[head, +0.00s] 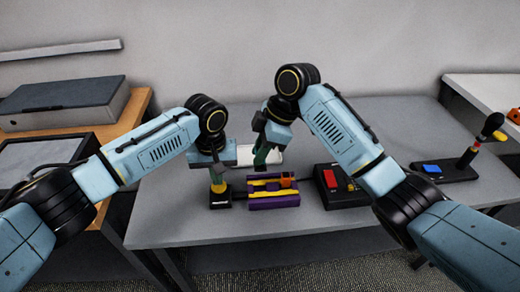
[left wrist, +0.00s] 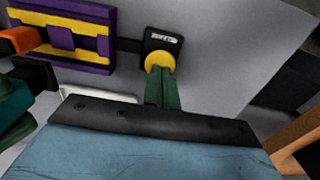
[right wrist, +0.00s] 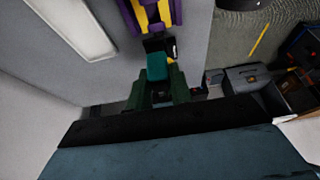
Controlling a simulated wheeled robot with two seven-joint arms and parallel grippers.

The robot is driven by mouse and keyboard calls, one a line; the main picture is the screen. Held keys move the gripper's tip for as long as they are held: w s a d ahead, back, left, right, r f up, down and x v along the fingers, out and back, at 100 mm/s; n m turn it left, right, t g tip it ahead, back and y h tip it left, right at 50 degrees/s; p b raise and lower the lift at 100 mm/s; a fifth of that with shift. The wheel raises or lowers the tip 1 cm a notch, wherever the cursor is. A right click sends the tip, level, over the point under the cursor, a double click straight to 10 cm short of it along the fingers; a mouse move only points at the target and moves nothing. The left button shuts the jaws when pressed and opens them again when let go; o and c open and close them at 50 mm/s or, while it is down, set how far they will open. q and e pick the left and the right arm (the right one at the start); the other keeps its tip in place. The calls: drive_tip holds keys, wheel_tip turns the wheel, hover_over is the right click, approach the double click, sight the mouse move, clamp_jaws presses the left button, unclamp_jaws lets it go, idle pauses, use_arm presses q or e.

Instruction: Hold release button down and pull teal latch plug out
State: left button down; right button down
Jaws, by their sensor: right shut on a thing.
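The yellow release button (left wrist: 159,62) sits on a small black labelled base (left wrist: 163,42) beside the purple and yellow block (left wrist: 70,35). My left gripper (left wrist: 160,82) is shut and empty, its green fingertips together against the button from above; the head view also shows it there (head: 217,182). My right gripper (right wrist: 157,82) is shut on the teal latch plug (right wrist: 157,66), with a dark piece just past the plug near the block. The head view shows this gripper (head: 262,160) behind the block. I cannot tell whether the plug is still seated.
An orange connector (head: 288,181) sits at the block's right end. To the right are a black box with a red top (head: 332,180) and a black base with a blue patch (head: 432,168) and a lever. A white box (head: 270,155) lies behind my right gripper. The front table strip is clear.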

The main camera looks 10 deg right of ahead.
use_arm(q)
drive_tip(key=shift+r, duration=2.95)
